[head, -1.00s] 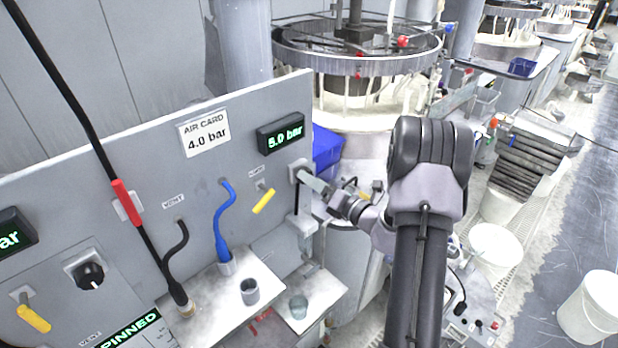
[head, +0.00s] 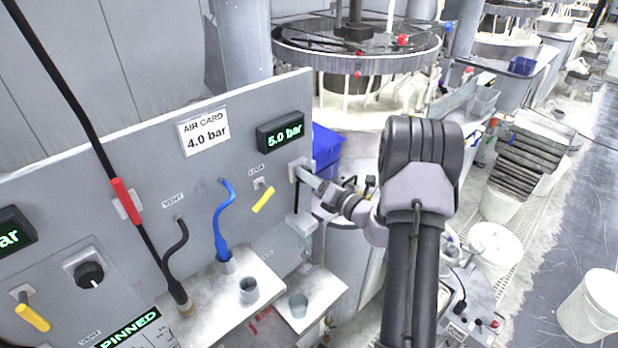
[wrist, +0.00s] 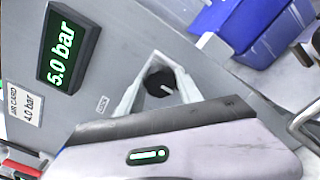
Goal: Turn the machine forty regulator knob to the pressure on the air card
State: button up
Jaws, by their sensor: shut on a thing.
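The air card (head: 203,131) reads 4.0 bar, and it also shows in the wrist view (wrist: 26,106). The green display (head: 281,132) to its right reads 5.0 bar, as it does in the wrist view (wrist: 68,52). The black regulator knob (wrist: 159,84) with a white pointer mark sits on the panel below that display. My gripper (wrist: 157,78) is shut on the knob, with a pale finger on either side of it. In the head view my gripper (head: 303,173) hides the knob.
Left of my gripper are a yellow lock lever (head: 263,199), a blue hose (head: 222,220) and a black vent hose (head: 175,245). A blue bin (head: 326,148) is behind the panel edge.

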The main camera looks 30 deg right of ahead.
jog(key=n+b, duration=0.8)
dwell(0.4)
jog(key=shift+n, duration=0.4)
jog(key=o, duration=1.4)
jog(key=shift+c, duration=0.2)
